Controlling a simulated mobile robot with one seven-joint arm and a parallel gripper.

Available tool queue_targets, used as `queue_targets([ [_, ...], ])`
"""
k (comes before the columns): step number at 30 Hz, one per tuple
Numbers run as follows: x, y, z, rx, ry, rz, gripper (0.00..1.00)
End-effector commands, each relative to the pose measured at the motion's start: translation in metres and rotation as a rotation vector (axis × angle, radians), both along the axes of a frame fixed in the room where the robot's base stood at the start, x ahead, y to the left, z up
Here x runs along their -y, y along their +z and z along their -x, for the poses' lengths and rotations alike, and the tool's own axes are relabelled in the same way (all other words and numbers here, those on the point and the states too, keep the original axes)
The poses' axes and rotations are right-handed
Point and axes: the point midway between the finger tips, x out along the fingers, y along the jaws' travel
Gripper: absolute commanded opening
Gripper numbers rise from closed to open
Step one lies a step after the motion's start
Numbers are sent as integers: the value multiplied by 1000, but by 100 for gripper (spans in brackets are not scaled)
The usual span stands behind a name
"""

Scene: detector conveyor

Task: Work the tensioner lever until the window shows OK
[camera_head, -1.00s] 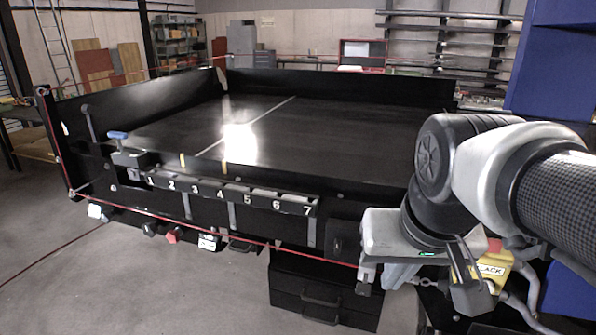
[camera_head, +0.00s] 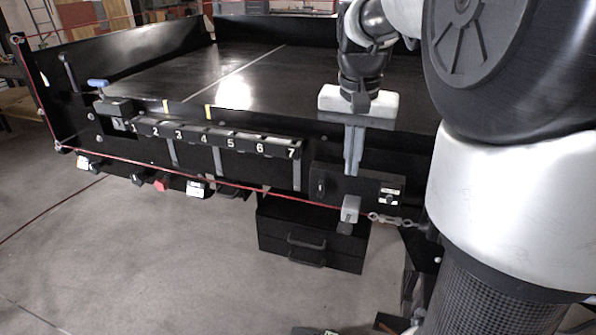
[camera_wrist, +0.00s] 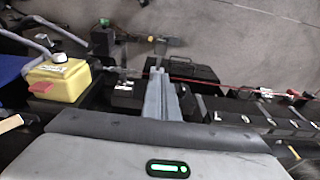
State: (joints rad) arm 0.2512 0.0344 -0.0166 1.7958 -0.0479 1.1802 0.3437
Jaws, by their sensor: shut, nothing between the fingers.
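My gripper (camera_head: 353,172) points down with its fingers together and empty, in front of a black panel at the conveyor's right end; the fingers also show in the wrist view (camera_wrist: 158,74). Just below the fingertips in the head view, a small grey block (camera_head: 349,212) sits at the red cord, perhaps the tensioner lever; I cannot tell for sure. Right of it is a metal turnbuckle (camera_head: 390,218). A yellow box (camera_wrist: 60,80) with a white label and a red part is at left in the wrist view. Its label is too small to read now; my arm hides it in the head view.
The black conveyor (camera_head: 180,80) has a numbered row of bins (camera_head: 215,140) along its front. The red cord (camera_head: 250,190) runs below them. A black drawer unit (camera_head: 310,238) stands underneath. The floor (camera_head: 150,270) in front is clear.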

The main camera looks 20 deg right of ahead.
Motion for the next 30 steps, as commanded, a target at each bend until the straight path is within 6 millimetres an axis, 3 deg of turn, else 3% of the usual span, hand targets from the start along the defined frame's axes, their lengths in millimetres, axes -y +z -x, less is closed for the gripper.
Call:
queue_targets([
  [8, 1, -23, -2, -3, 1, -1, 0],
  [21, 5, -111, -7, -3, 2, -1, 0],
  [30, 0, -136, 0, 0, 2, 0, 0],
])
